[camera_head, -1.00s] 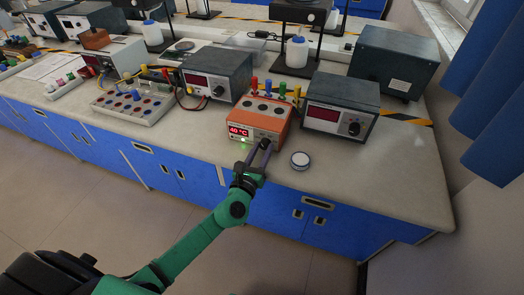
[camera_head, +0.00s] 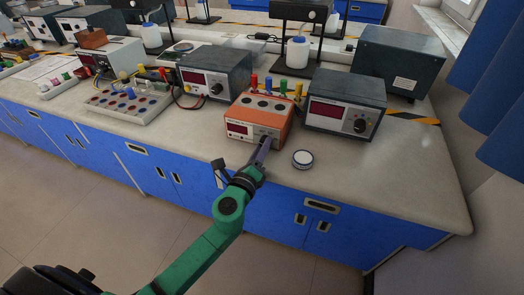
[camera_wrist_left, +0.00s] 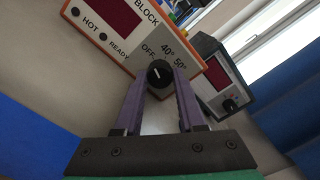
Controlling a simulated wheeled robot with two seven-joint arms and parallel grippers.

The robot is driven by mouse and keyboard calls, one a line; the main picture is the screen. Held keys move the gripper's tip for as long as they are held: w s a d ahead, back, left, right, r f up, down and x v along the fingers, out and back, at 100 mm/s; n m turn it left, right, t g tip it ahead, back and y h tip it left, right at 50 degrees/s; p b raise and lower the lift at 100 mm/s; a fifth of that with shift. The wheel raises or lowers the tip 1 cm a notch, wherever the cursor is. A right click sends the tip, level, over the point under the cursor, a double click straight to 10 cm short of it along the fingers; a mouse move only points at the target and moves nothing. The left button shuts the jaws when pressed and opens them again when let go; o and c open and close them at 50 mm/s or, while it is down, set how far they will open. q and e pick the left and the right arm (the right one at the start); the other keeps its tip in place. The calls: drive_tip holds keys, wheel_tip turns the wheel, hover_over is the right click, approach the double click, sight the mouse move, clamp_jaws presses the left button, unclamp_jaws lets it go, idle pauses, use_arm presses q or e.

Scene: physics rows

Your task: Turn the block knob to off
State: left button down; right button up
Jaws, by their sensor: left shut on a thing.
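The orange block heater (camera_head: 258,117) stands on the bench with colored-topped tubes at its back. Its display is dark in the head view. In the left wrist view its panel (camera_wrist_left: 128,28) reads BLOCK, HOT, READY, OFF, 40° and 50°. The black round block knob (camera_wrist_left: 159,73) has a white pointer line, which leans toward the OFF mark. My left gripper (camera_head: 264,143) reaches the front of the heater. Its two purple fingers are shut on the knob, one on each side. My right gripper is not in view.
A dark power supply (camera_head: 343,103) with its own knob stands right of the heater, and another (camera_head: 213,77) to the left. A small round white-and-blue dish (camera_head: 302,159) sits near the bench edge. A rack (camera_head: 128,103) stands further left. The right front bench top is clear.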

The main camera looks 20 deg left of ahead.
use_arm(q)
drive_tip(key=shift+n, duration=0.5)
drive_tip(key=shift+f, duration=0.1)
drive_tip(key=c, duration=0.5)
unclamp_jaws()
